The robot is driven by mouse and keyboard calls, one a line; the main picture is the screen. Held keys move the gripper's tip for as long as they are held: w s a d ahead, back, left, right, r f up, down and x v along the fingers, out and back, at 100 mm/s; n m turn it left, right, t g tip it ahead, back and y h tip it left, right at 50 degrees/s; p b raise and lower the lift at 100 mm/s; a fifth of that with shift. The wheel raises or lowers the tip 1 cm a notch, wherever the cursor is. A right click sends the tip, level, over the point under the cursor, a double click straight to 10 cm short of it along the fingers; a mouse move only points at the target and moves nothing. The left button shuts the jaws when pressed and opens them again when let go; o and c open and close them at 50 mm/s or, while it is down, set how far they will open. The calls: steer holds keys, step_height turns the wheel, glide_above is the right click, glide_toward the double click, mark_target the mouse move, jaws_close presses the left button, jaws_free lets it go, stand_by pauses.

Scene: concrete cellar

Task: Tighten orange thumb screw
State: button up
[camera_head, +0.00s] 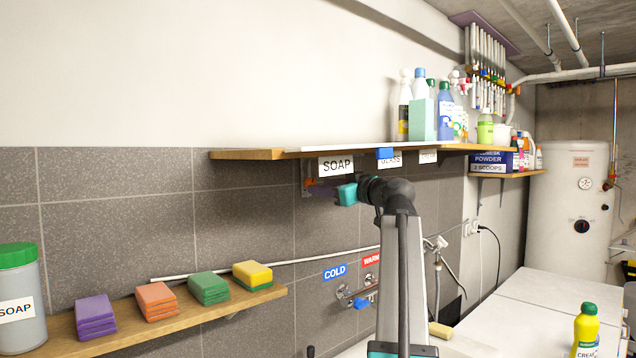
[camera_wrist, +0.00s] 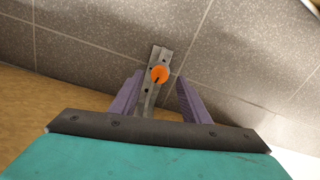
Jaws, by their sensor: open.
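The orange thumb screw (camera_wrist: 159,74) sits on a grey metal bracket (camera_wrist: 148,100) against the dark tiled wall in the wrist view. A dark slot shows across its head. My gripper (camera_wrist: 158,79) is open, with one purple finger on each side of the screw and a gap visible on both sides. In the head view my gripper (camera_head: 318,187) reaches under the upper shelf (camera_head: 248,154), just below the SOAP label. The bracket and screw are small and partly hidden there. How far the screw is turned in cannot be told.
The upper shelf carries bottles (camera_head: 446,108) toward its right part. A lower shelf (camera_head: 190,322) at left holds stacked sponges (camera_head: 208,288) and a SOAP tub (camera_head: 20,305). COLD and WARM taps (camera_head: 345,292) are on the wall below my arm. A yellow bottle (camera_head: 586,330) stands at right.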

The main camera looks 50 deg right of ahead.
steer(key=shift+w+d+p, duration=0.15)
steer(key=shift+w+p, duration=0.25)
steer(key=shift+w, duration=1.3)
steer(key=c, duration=1.1)
